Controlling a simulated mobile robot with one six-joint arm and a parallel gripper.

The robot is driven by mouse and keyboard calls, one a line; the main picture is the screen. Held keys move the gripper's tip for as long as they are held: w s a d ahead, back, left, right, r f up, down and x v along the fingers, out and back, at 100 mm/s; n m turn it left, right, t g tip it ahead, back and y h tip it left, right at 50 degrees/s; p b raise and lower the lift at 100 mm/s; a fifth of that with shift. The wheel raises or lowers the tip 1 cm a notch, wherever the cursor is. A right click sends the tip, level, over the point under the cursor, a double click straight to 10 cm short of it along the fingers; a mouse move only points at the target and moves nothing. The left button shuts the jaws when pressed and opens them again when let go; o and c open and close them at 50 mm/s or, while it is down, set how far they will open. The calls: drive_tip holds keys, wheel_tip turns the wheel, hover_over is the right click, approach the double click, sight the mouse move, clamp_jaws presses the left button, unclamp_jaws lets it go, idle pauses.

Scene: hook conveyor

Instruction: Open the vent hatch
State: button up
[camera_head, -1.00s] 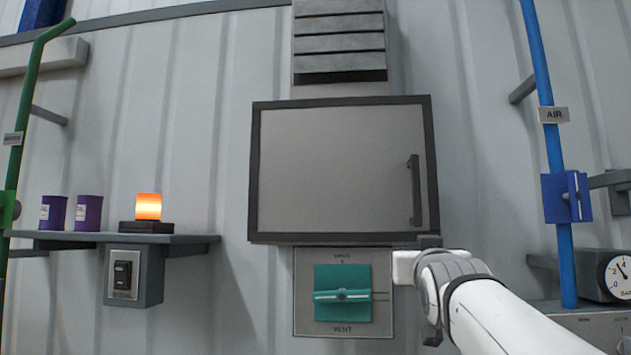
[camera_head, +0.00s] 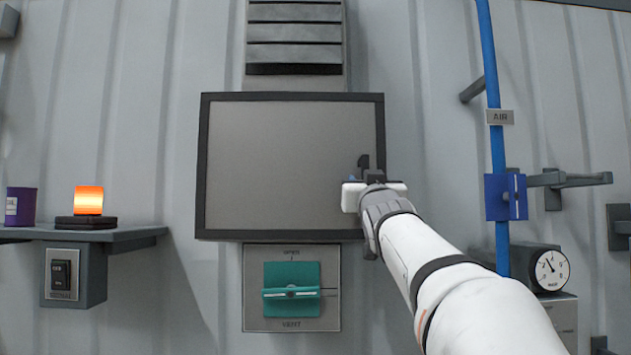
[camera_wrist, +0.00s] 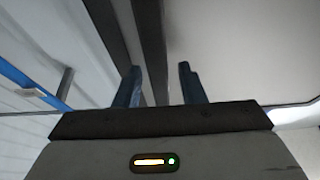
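The vent hatch (camera_head: 280,165) is a grey panel in a dark frame on the wall, and it looks closed. Its dark vertical handle (camera_head: 363,160) is at the right side, mostly hidden behind my gripper (camera_head: 353,179). In the wrist view, my gripper (camera_wrist: 160,88) has its two blue fingers apart. A dark bar (camera_wrist: 150,50), which looks like the handle, runs between them, closer to the left finger. I cannot tell whether a finger touches it. The hatch panel also fills the right of the wrist view (camera_wrist: 240,50).
Below the hatch is a plate with a teal knob (camera_head: 291,280). A louvred vent (camera_head: 294,35) is above. At right are a blue pipe (camera_head: 491,80) with a valve (camera_head: 506,197) and a gauge (camera_head: 551,270). A shelf (camera_head: 120,234) with an orange lamp (camera_head: 89,200) is at left.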

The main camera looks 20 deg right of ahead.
drive_tip(key=shift+c, duration=0.4)
clamp_jaws()
drive_tip(key=shift+s+a+f, duration=0.1)
drive_tip(key=shift+s, duration=0.1)
